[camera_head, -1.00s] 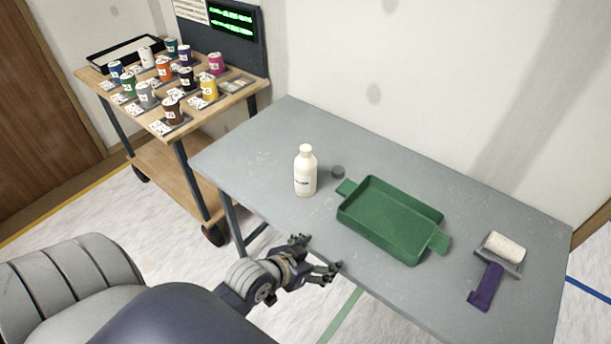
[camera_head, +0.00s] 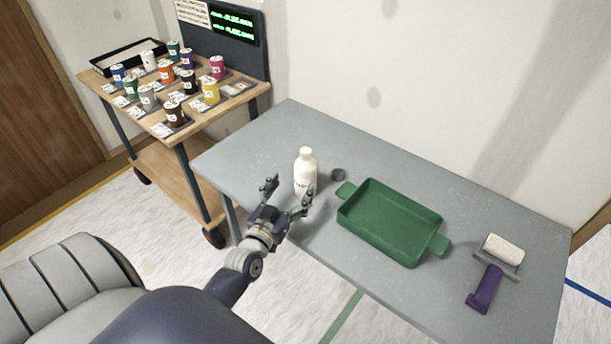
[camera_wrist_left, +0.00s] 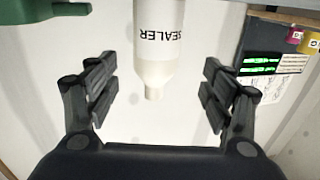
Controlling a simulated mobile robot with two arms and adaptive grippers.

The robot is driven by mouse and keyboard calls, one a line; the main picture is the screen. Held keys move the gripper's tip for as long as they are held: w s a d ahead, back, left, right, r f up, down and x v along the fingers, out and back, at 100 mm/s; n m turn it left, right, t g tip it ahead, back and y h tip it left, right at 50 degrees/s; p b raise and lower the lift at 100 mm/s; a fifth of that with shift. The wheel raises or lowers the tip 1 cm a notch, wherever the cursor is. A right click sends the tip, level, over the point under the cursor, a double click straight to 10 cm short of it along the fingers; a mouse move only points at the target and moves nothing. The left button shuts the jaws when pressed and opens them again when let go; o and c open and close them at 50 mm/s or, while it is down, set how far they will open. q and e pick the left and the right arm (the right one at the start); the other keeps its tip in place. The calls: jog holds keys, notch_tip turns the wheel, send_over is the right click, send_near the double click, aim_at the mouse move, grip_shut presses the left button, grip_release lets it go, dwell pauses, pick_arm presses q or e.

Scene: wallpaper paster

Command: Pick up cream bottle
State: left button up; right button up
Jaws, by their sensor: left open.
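The cream bottle (camera_head: 305,168) stands upright on the grey table (camera_head: 250,150), near its left part. My left gripper (camera_head: 288,192) is open, with its fingers spread just in front of the bottle in the head view, and one finger overlaps the bottle's lower part. In the left wrist view the bottle (camera_wrist_left: 158,45), marked "SEALER", appears upside down between and beyond the open fingers (camera_wrist_left: 158,95). Nothing is between the fingertips that I can see touching them. My right gripper is not in view.
A wooden cart (camera_head: 150,122) with several coloured cans stands left of the table.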

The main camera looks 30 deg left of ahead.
aim_at(306, 169)
pick_arm(q)
jog(key=w, duration=0.5)
jog(key=w+a, duration=0.1)
jog(key=w, duration=0.2)
jog(key=shift+w+f+p, duration=0.1)
jog(key=shift+w+p, duration=0.15)
jog(key=shift+p, duration=0.15)
jog(key=shift+s, duration=0.1)
jog(key=c, duration=1.4)
